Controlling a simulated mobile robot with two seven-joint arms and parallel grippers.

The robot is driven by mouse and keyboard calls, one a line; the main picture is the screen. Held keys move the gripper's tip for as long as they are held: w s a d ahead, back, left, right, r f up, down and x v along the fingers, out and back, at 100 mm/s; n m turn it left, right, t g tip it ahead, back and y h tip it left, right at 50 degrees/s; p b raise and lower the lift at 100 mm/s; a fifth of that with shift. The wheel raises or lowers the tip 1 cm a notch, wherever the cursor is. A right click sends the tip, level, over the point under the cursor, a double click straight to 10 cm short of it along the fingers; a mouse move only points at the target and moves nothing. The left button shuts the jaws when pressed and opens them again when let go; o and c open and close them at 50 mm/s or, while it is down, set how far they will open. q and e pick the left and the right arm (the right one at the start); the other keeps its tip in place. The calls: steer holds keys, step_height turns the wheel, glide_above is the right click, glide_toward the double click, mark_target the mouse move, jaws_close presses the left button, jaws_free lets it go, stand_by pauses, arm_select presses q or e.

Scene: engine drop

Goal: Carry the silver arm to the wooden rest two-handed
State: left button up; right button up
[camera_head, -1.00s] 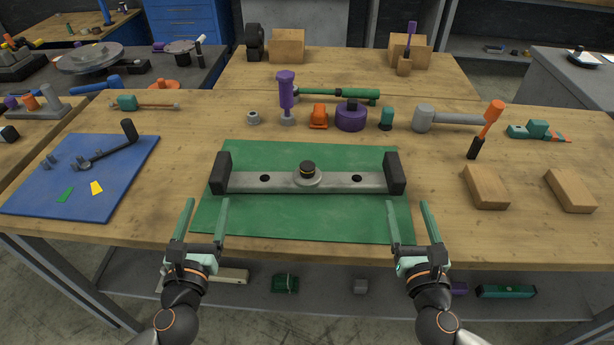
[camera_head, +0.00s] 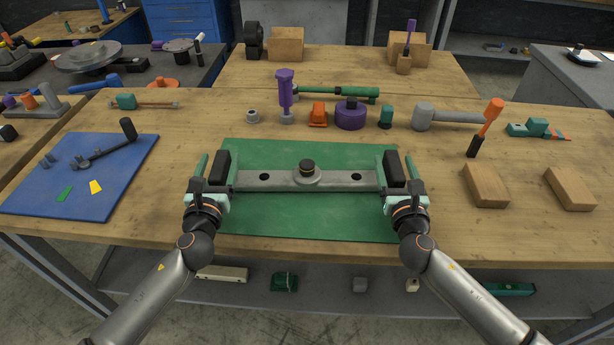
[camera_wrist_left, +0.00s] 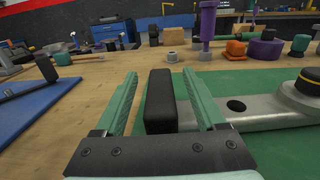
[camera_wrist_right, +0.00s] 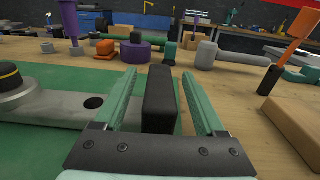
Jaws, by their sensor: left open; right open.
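The silver arm (camera_head: 282,180) lies on the green mat (camera_head: 300,222), with a round hub in its middle and a black block at each end. My left gripper (camera_head: 216,168) is open around the left black block (camera_wrist_left: 160,101), one finger on each side; in the left wrist view a gap shows at the left finger. My right gripper (camera_head: 398,168) is open around the right black block (camera_wrist_right: 159,99), also with a finger on each side. The wooden rest appears to be the two wooden blocks (camera_head: 486,187) and (camera_head: 570,190) on the right of the table.
A blue mat (camera_head: 50,200) with small parts lies at the left. Behind the green mat stand a purple tool (camera_head: 286,90), an orange part (camera_head: 318,114), a purple cylinder (camera_head: 350,115) and a grey mallet (camera_head: 425,117).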

arm_select(q)
steer(key=shift+c, duration=0.3)
arm_select(e)
steer(key=shift+c, duration=0.3)
arm_select(q)
jaws_close()
arm_select(e)
jaws_close()
stand_by(0.5)
arm_select(q)
steer(key=shift+w+r, duration=0.15)
steer(key=shift+r, duration=0.2)
arm_select(e)
steer(key=shift+w+r, duration=0.1)
steer(key=shift+r, duration=0.3)
